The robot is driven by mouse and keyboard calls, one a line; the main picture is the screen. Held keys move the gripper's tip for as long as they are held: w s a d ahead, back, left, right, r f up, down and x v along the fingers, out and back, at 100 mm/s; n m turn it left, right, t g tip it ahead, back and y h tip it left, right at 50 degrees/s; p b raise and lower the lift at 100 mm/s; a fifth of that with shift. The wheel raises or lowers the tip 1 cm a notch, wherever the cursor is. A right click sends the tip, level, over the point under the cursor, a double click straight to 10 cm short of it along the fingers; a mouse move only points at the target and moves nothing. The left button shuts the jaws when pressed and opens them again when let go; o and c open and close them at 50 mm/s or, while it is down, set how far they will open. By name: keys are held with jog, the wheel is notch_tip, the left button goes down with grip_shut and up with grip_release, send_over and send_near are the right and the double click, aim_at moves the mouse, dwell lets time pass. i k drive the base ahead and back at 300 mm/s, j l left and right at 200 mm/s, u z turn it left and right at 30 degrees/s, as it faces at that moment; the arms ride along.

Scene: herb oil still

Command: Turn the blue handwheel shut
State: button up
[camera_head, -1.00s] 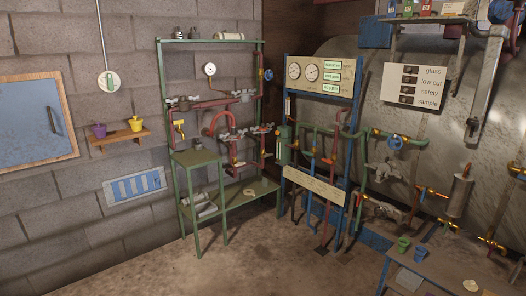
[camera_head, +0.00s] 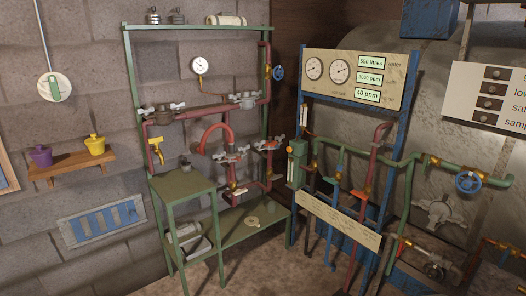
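Two blue handwheels show. One blue handwheel (camera_head: 468,183) sits on the green pipe (camera_head: 410,166) at the right, in front of the metal tank. A smaller blue handwheel (camera_head: 278,73) is on the red pipe at the upper right of the green rack, seen nearly edge-on. I cannot tell which one the task means, nor how far either is turned. My gripper and arm are not in view.
The green rack (camera_head: 196,27) holds red pipes, taps and a gauge (camera_head: 200,65). A gauge panel (camera_head: 322,88) stands on a blue frame. A wooden shelf (camera_head: 72,165) with a purple pot and a yellow pot is at the left. Floor shows at the bottom.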

aim_at(281, 73)
jog(key=i, duration=1.8)
jog(key=i+u, duration=0.1)
jog(key=i, duration=0.4)
jog(key=i+l+u, duration=0.15)
jog(key=i, duration=0.35)
jog(key=i+l+u, duration=0.1)
jog(key=i, duration=0.4)
jog(key=u, duration=0.2)
jog(key=i+l, duration=0.05)
